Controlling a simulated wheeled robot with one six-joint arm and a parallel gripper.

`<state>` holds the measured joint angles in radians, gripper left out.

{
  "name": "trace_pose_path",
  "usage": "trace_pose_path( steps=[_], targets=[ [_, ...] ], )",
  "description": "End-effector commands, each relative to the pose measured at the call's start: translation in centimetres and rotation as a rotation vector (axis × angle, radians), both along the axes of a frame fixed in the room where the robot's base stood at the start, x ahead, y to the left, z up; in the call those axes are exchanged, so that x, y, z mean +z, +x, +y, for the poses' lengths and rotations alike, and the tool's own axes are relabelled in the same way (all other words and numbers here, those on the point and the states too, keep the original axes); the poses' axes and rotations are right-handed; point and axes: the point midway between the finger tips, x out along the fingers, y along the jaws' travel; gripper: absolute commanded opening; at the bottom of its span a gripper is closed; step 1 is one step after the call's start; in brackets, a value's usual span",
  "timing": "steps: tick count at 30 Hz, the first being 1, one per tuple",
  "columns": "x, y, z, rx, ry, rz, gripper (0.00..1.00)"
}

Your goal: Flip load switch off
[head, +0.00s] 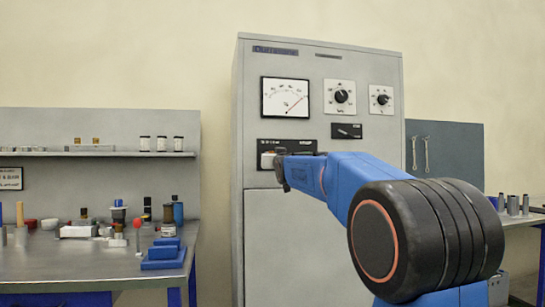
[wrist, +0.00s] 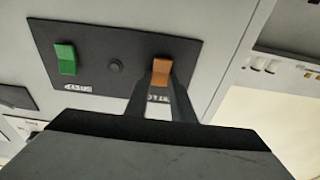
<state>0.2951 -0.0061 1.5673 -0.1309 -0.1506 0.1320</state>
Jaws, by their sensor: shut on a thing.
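An orange switch lever (wrist: 160,74) stands on a black panel (wrist: 110,82) in the wrist view. My gripper (wrist: 160,90) is shut on this lever, one finger on each side. A green lever (wrist: 66,60) stands at the other end of the panel, with a round dark button (wrist: 115,66) between them. Panel lettering is upside down in the wrist view, and the lettering beside the orange lever is partly covered. In the head view my gripper (head: 278,165) is at the left end of the black panel (head: 303,147); the arm covers its lower part.
The panel sits on a grey cabinet (head: 258,210) with a needle meter (head: 285,97), two knobs (head: 340,96) (head: 381,99) and a small black toggle plate (head: 346,131). A cluttered workbench (head: 60,270) stands at left. Wrenches (head: 426,154) hang on a board at right.

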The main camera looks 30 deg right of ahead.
Motion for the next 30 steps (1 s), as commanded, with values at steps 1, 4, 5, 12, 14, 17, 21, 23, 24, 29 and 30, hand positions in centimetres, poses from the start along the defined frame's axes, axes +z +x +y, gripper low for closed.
trace_pose_path(
  steps=[1, 4, 5, 12, 14, 17, 21, 23, 24, 29, 30],
  targets=[
    [-0.05, 0.0, 0.02, 0.001, -0.005, -0.016, 0.0],
    [-0.24, -0.02, -0.01, -0.001, -0.013, -0.05, 0.0],
    [-0.29, -0.02, -0.02, -0.002, -0.016, -0.061, 0.0],
    [-0.51, -0.1, -0.06, -0.005, -0.04, -0.146, 0.0],
    [-0.56, -0.13, -0.06, -0.005, -0.043, -0.155, 0.0],
    [-0.56, -0.17, -0.05, -0.005, -0.047, -0.165, 0.0],
    [-0.57, -0.17, -0.05, -0.005, -0.047, -0.165, 0.0],
    [-0.57, -0.18, -0.04, -0.005, -0.047, -0.165, 0.0],
    [-0.58, -0.17, -0.05, -0.005, -0.046, -0.164, 0.0],
    [-0.59, -0.16, -0.04, -0.005, -0.046, -0.164, 0.41],
    [-0.6, -0.16, -0.04, -0.005, -0.046, -0.164, 0.41]
  ],
)
